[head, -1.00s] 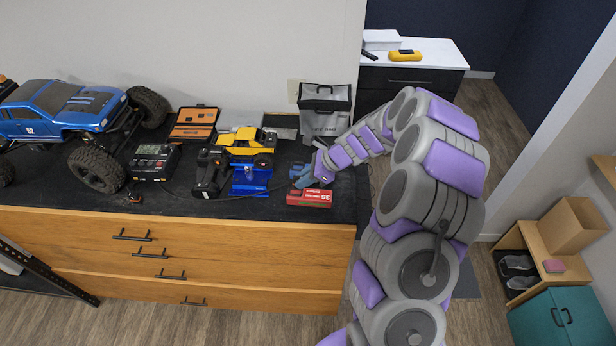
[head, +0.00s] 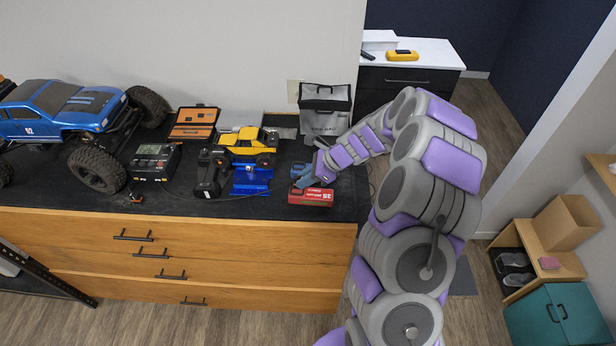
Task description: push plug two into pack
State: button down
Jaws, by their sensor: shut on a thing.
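A red battery pack (head: 311,197) with white lettering lies near the front edge of the black bench top, right of the blue stand. My gripper (head: 300,177) is just above and behind the pack's left part, reaching in from the right. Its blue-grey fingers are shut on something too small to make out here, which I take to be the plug. A thin dark cable (head: 240,197) runs along the bench from the charger (head: 155,162) toward the pack. I cannot tell whether the plug touches the pack's socket.
A small yellow crawler (head: 249,146) sits on a blue stand (head: 251,180). A black transmitter (head: 209,172) stands left of it. A big blue truck (head: 75,117) fills the bench's left. A grey bag (head: 324,110) and an orange tool case (head: 194,124) stand behind.

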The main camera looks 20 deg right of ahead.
jog(key=shift+a, duration=0.25)
jog(key=shift+d, duration=0.9)
jog(key=shift+a+p, duration=0.35)
jog(key=shift+a, duration=0.65)
jog(key=shift+d, duration=0.65)
jog(key=shift+a+p, duration=0.35)
jog(key=shift+a, duration=0.35)
jog(key=shift+d+f, duration=0.1)
jog(key=shift+d+f, duration=0.35)
jog(key=shift+d, duration=0.05)
jog(key=shift+a+f, duration=0.3)
